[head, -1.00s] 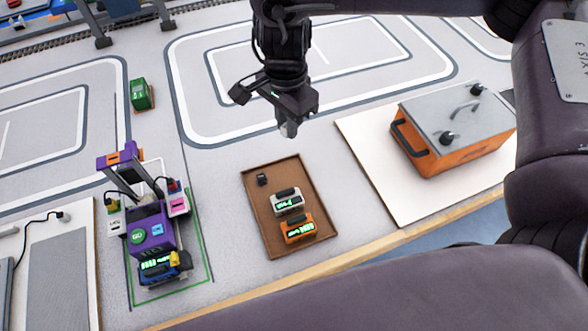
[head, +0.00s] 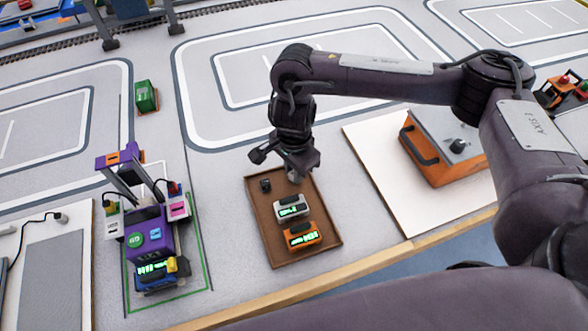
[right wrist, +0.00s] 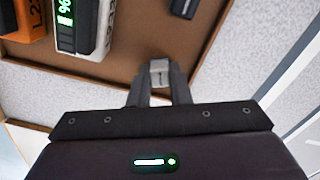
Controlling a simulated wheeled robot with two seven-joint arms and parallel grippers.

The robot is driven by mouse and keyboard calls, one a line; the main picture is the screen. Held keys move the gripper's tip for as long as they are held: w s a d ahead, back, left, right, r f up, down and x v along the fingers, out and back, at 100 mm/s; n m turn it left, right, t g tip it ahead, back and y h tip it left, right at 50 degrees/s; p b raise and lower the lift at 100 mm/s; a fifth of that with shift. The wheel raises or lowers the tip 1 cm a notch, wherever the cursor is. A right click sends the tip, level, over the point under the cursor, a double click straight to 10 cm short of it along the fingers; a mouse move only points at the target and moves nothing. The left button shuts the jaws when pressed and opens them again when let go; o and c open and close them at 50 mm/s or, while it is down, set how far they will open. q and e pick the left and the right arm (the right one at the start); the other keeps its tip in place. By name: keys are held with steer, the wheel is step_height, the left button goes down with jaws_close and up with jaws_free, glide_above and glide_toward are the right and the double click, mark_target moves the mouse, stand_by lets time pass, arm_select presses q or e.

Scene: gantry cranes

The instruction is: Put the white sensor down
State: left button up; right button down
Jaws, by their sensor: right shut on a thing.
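The white sensor shows as a small pale grey-white block (right wrist: 159,72) between the fingertips of my right gripper (right wrist: 159,88) in the right wrist view. In the head view my right gripper (head: 297,170) points down at the upper right edge of the brown tray (head: 262,222), and the pale sensor (head: 295,177) shows just below it. The gripper is shut on the sensor. I cannot tell whether the sensor touches the tray. My left gripper is not in view.
The tray holds a white device (head: 292,208), an orange device (head: 302,236) and a small black block (head: 265,186). A purple gantry crane (head: 147,235) stands to the left. An orange box with a grey lid (head: 430,160) sits on a white board at right. A green block (head: 146,96) lies behind.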

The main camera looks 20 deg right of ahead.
steer(key=shift+f, duration=0.15)
steer(key=c, duration=1.3)
jaws_free()
steer(key=shift+c, duration=0.2)
steer(key=shift+r, duration=0.5)
step_height(320, 180, up, 12)
steer(key=p, duration=0.1)
steer(key=shift+f+p, duration=0.25)
steer(key=shift+p, duration=0.05)
